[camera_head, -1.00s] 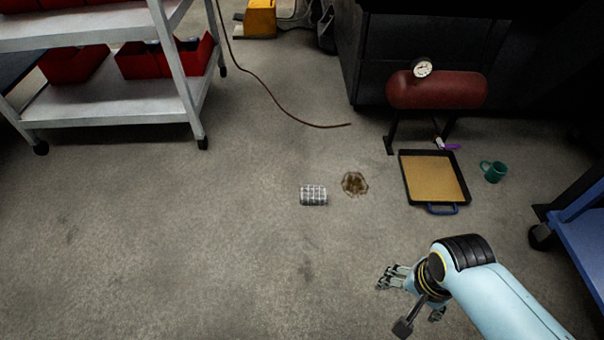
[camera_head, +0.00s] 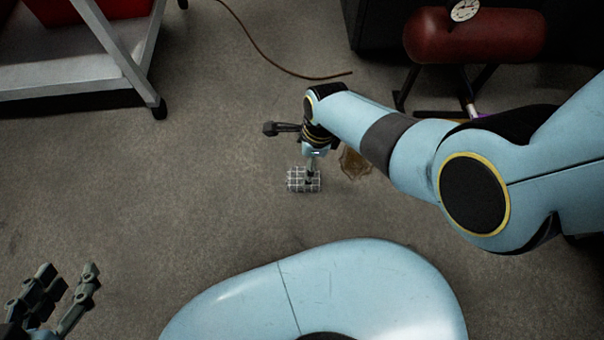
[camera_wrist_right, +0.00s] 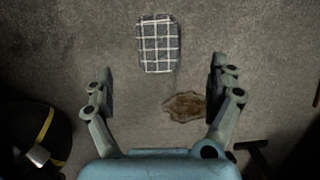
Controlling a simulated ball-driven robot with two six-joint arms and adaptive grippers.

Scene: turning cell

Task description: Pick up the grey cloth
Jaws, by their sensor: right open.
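The grey cloth (camera_head: 296,184) with a white grid pattern lies on the concrete floor near the middle of the head view. It also shows whole at the top of the right wrist view (camera_wrist_right: 160,43). My right gripper (camera_head: 312,178) hangs over the cloth and hides part of it in the head view. In the right wrist view its fingers (camera_wrist_right: 158,78) are spread wide with nothing between them, and the cloth lies beyond the tips. My left gripper (camera_head: 68,272) is at the lower left of the head view, its fingers apart and empty.
A brown stain (camera_head: 354,163) lies just right of the cloth, partly behind my right arm. A white cart (camera_head: 70,75) stands upper left. A red tank (camera_head: 475,36) with a gauge stands upper right. A brown hose (camera_head: 262,50) lies on the floor. Floor left of the cloth is clear.

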